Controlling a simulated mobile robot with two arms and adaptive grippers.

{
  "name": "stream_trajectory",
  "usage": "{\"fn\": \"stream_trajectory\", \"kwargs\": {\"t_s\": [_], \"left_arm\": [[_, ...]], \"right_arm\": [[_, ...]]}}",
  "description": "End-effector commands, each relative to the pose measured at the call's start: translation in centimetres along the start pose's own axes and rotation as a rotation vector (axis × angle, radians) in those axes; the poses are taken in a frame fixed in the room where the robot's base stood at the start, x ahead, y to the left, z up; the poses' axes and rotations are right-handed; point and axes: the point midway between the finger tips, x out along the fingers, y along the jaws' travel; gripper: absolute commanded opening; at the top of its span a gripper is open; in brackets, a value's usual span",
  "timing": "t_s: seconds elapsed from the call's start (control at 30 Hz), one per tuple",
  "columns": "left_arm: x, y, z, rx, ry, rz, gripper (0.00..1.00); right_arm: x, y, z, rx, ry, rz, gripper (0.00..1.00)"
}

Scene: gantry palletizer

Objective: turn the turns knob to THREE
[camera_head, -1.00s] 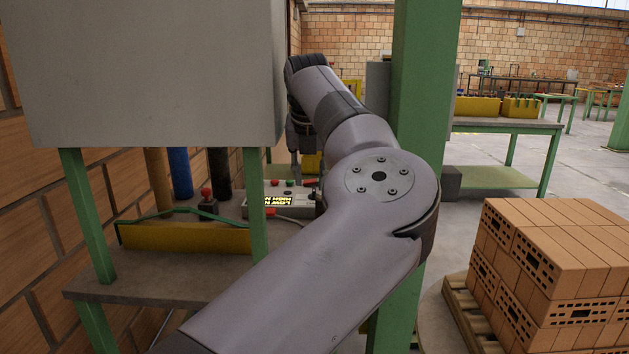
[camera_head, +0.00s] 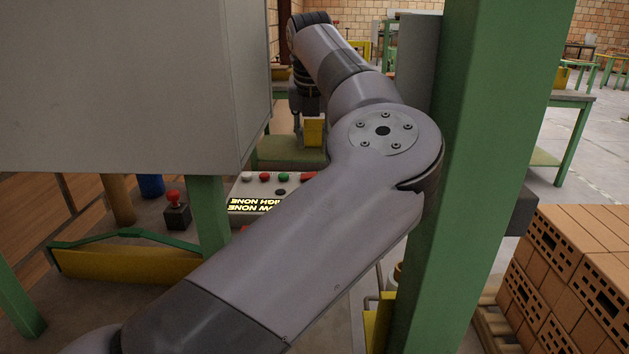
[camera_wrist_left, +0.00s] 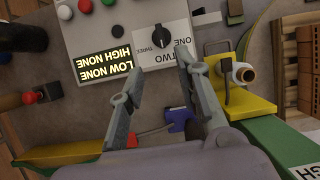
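The turns knob (camera_wrist_left: 160,38) is a dark round knob on a grey control box (camera_wrist_left: 100,28), on a white label reading ONE, TWO and THREE upside down in the left wrist view. I cannot tell for sure where its pointer stands. The control box also shows in the head view (camera_head: 240,188), partly behind my left arm, which hides the knob there. My left gripper (camera_wrist_left: 158,66) is open and empty, its two fingers apart on either side just below the label. In the head view its fingertips are hidden. My right gripper is not in view.
A lit display (camera_wrist_left: 104,71) on the box reads LOW NONE, HIGH NONE. Coloured buttons (camera_head: 265,177) sit beside it. A red-topped button (camera_head: 175,205) stands to the left. A green post (camera_head: 480,180) rises right of my arm; a grey cabinet (camera_head: 120,80) hangs at left. Bricks (camera_head: 570,260) are stacked at right.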

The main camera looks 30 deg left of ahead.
Motion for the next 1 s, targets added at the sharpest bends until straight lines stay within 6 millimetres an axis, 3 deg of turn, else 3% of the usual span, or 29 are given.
{"fn": "stream_trajectory", "kwargs": {"t_s": [0.6, 0.8, 1.0], "left_arm": [[12.6, 0.1, -0.1, 0.000, 0.004, 0.001, 0.31], [15.5, 0.0, -0.1, 0.001, 0.001, 0.000, 0.31], [16.7, 0.1, 0.0, -0.001, 0.000, 0.000, 0.31]], "right_arm": [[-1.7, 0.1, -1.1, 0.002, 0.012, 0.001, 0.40], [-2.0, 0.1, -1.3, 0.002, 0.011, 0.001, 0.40], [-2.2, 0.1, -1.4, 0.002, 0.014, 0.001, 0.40]]}}
